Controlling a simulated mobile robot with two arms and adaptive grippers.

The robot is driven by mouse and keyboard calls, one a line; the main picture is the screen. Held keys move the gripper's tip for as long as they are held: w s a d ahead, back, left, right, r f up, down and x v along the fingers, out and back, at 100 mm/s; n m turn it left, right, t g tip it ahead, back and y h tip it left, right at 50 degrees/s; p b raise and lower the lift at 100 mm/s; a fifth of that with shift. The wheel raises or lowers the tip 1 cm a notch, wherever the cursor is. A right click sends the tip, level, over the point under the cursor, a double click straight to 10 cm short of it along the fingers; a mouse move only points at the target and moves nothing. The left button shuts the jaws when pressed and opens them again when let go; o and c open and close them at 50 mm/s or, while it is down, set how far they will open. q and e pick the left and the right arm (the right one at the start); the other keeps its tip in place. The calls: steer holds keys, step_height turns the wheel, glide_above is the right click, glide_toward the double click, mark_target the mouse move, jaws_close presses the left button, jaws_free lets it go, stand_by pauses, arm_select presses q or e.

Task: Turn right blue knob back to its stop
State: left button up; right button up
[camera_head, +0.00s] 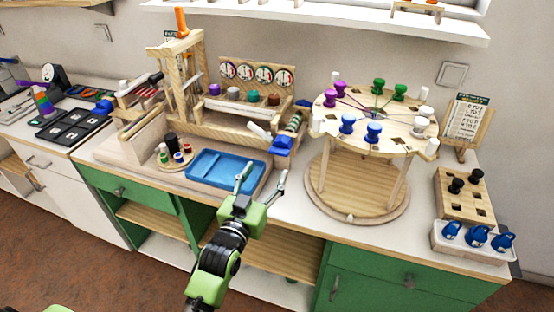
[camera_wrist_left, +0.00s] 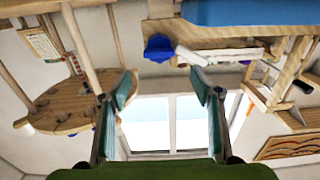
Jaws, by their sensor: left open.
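On the raised round wooden board (camera_head: 336,98) stand two blue knobs side by side, the left one (camera_head: 347,123) and the right one (camera_head: 374,132). Another blue knob-like piece (camera_head: 281,146) sits at the right end of the wooden bead board; a blue piece in the left wrist view (camera_wrist_left: 158,47) appears to be this one. My left gripper (camera_head: 263,172) is open and empty, in front of the blue tray and left of the round board. Its two spread fingers show in the left wrist view (camera_wrist_left: 163,75). My right gripper is not in view.
The blue tray (camera_head: 212,172) lies on the counter behind my left gripper. Purple and green knobs share the round board, which stands on posts over a round base (camera_head: 355,205). A white tray with blue pieces (camera_head: 440,240) stands at the right.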

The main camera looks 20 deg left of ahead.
mark_target(277, 153)
arm_select(q)
steer(key=w+b, duration=0.1)
steer(key=w, duration=0.2)
steer(key=w+b, duration=0.2)
steer(key=w, duration=0.2)
steer(key=shift+w+d+f, duration=0.2)
steer(key=shift+w, duration=0.05)
steer(key=shift+w+r+b, duration=0.1)
steer(key=shift+w+b, duration=0.2)
steer(key=shift+w, duration=0.25)
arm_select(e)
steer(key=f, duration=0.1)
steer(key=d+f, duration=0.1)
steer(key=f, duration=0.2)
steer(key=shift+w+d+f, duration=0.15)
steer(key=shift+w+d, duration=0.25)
arm_select(q)
steer(key=c, duration=1.1)
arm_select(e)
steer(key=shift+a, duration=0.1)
